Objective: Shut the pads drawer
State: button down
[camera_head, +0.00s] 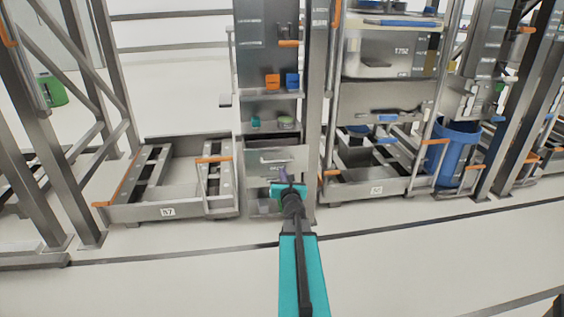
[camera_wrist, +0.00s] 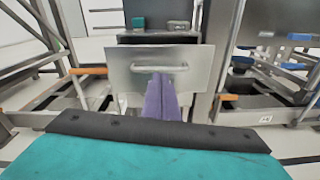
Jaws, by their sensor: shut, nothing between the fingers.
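The drawer (camera_head: 262,160) is in the lower part of the grey metal cabinet, with a plain metal front and a bar handle. In the wrist view the drawer front (camera_wrist: 125,70) faces me, and a dark gap shows above its top edge, so it looks pulled out. I cannot read its label clearly. My gripper (camera_head: 283,172) is in front of the lower middle of the drawer front. In the wrist view its purple fingers (camera_wrist: 161,80) are together and empty, with the tips just below the handle (camera_wrist: 160,67). I cannot tell whether they touch the front. The drawer's inside is mostly hidden.
Orange (camera_head: 272,81) and blue (camera_head: 292,80) bins are higher up. Low metal frames flank the cabinet; a blue bin (camera_head: 455,150) stands right. The front floor is clear.

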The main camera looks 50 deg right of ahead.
aim_at(281, 148)
jog(key=shift+s+d+r+n+t, duration=0.2)
jog(key=shift+s+d+r+n, duration=0.1)
jog(key=shift+d+r+n, duration=0.2)
jog(key=shift+s+d+r+n+t, duration=0.2)
jog(key=shift+s+d+r+n, duration=0.15)
jog(key=shift+r+n, duration=0.2)
jog(key=shift+w+b, duration=0.15)
jog(key=shift+b, duration=0.15)
jog(key=shift+b+x, duration=0.3)
jog(key=shift+x, duration=6.65)
jog(key=shift+d+r, duration=0.1)
